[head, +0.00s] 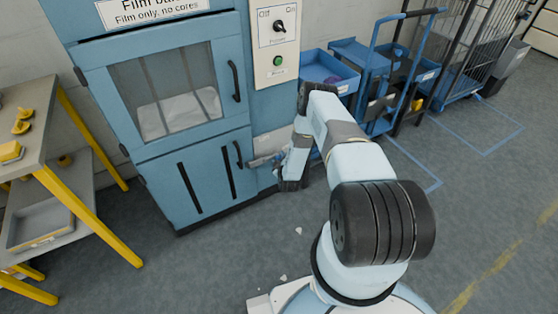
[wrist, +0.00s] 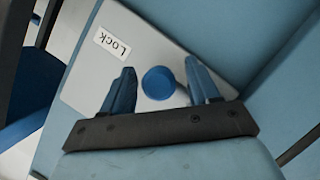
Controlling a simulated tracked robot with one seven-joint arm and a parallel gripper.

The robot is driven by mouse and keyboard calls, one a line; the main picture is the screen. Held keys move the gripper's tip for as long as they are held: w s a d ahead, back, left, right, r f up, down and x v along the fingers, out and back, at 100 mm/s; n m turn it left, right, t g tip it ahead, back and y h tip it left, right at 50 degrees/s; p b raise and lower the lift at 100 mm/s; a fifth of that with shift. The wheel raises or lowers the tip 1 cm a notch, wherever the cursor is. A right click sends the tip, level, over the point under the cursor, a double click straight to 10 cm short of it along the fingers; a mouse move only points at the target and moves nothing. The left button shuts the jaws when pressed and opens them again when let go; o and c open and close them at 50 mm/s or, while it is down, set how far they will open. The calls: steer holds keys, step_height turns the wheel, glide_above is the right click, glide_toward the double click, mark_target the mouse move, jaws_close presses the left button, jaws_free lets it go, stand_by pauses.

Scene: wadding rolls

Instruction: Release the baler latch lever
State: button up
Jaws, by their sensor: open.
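The light blue film baler (head: 215,130) stands at the left centre of the head view, its doors shut. A pale plate (head: 268,141) on its right side is partly hidden by my arm. In the wrist view this plate (wrist: 80,85) bears an upside-down "Lock" label (wrist: 112,42). A round blue knob (wrist: 159,84), seen end-on, stands on it; it appears to be the latch lever's end, and the lever's angle cannot be told. My gripper (wrist: 160,67) is open, with one blue finger on each side of the knob and gaps between.
A control panel (head: 277,42) with a black selector and green button is above the plate. Blue carts (head: 375,75) and a wire cage stand to the right. A yellow-legged bench (head: 25,125) stands left.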

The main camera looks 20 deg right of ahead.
steer(key=shift+c, duration=0.3)
jaws_close()
stand_by(0.4)
